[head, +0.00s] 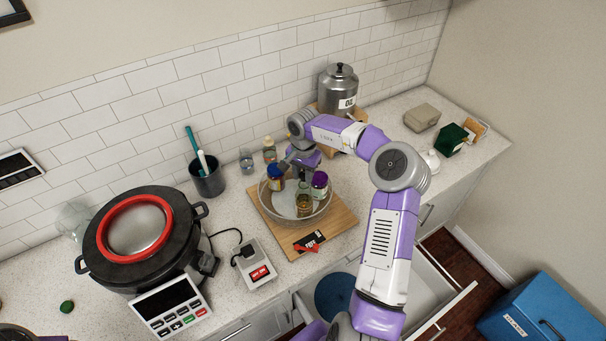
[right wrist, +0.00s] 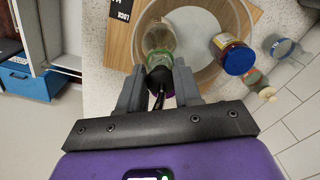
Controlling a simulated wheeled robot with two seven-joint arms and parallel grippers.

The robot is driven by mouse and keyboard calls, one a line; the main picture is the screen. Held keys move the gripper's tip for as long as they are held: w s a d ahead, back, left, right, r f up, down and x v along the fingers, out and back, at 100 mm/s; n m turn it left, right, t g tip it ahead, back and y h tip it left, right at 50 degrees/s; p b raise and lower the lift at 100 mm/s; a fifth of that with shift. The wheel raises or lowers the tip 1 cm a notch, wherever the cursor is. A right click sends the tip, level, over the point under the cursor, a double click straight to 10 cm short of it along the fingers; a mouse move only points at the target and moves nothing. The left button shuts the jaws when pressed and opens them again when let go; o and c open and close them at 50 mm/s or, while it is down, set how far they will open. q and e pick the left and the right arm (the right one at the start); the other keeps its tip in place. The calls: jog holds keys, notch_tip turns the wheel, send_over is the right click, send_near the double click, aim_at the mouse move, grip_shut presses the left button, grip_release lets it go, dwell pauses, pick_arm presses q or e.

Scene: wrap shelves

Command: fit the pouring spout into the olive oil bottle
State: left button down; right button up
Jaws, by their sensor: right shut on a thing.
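The olive oil bottle (head: 304,203), clear with amber contents, stands in a clear bowl (head: 272,211). In the right wrist view a clear bottle with a green band (right wrist: 160,40) lies just beyond my fingertips. My right gripper (right wrist: 159,88) is shut on a small dark piece with a thin curved tube, which looks like the pouring spout (right wrist: 158,76). In the head view my right gripper (head: 302,168) is over the back of the bowl; the spout is hidden there. Whether the spout touches the bottle mouth cannot be told.
A blue-lidded jar (head: 275,178) and a purple-lidded jar (head: 320,184) share the bowl, close around the bottle. The bowl stands on a wooden board (head: 340,222). A utensil cup (head: 207,181), a black cooker (head: 140,240) and a metal canister (head: 337,88) stand nearby.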

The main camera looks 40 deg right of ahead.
jog(key=shift+f, duration=0.5)
jog(key=shift+r, duration=0.15)
jog(key=shift+r, duration=0.35)
dwell(0.3)
jog(key=shift+s, duration=0.1)
dwell(0.3)
jog(key=shift+f, duration=0.5)
dwell(0.9)
jog(key=shift+r, duration=0.15)
jog(key=shift+r, duration=0.35)
dwell(0.3)
